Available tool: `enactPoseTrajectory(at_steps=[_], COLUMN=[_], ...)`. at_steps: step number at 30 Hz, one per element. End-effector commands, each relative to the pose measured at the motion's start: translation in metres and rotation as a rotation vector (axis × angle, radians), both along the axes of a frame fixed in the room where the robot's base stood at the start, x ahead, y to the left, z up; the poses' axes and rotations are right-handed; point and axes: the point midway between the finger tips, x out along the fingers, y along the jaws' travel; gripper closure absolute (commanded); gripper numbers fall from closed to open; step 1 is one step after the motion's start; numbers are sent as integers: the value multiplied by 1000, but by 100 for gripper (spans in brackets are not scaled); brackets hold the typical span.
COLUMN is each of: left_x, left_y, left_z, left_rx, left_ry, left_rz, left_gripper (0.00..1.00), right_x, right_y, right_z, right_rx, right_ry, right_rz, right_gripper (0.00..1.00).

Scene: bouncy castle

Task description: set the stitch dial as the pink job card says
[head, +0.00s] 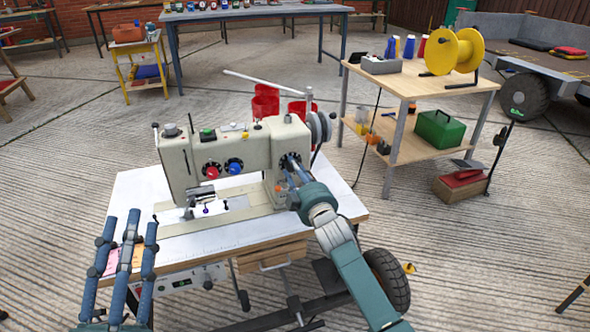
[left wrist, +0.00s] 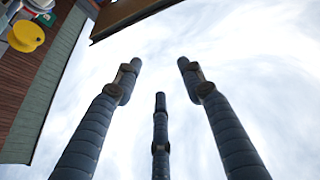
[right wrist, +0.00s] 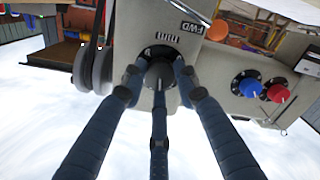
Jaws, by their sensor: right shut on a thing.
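The cream sewing machine (head: 235,152) stands on a white-topped table (head: 340,203). The black stitch dial (head: 284,161) is at the right of its front face; in the right wrist view the dial (right wrist: 159,70) sits below the letters "mm" and "FWD". My right gripper (head: 294,177) is shut around this dial, its fingers hiding much of it. The pink job card (head: 137,256) lies at the table's front left, partly behind my left gripper's fingers; its writing is too small to read. My left gripper (head: 131,218) is open and empty, fingers pointing up.
A red dial (right wrist: 277,93) and a blue dial (right wrist: 250,87) are on the machine's front, apart from my right gripper. A wooden workbench (head: 415,85) with a yellow reel (head: 441,52) stands at the right.

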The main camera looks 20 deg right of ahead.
Motion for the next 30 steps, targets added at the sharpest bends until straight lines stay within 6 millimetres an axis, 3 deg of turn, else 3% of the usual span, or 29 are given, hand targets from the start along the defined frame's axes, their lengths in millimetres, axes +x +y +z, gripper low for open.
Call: enactPoseTrajectory(at_steps=[8,12,18,24,30], left_x=[21,17,1,-14,-20], left_y=[6,12,23,30,33], left_z=[-82,-128,-178,-206,-215], left_rx=[104,154,207,236,246], left_ry=[382,576,792,919,962], left_rz=[24,35,47,54,57], left_gripper=[60,60,60,60,60], right_x=[0,0,0,0,0], right_y=[0,1,0,0,0], right_z=[3,2,1,1,0], right_rx=[175,265,370,433,454], right_ry=[7,12,15,16,17], right_rz=[0,0,0,0,0], right_gripper=[96,96,96,96,96])
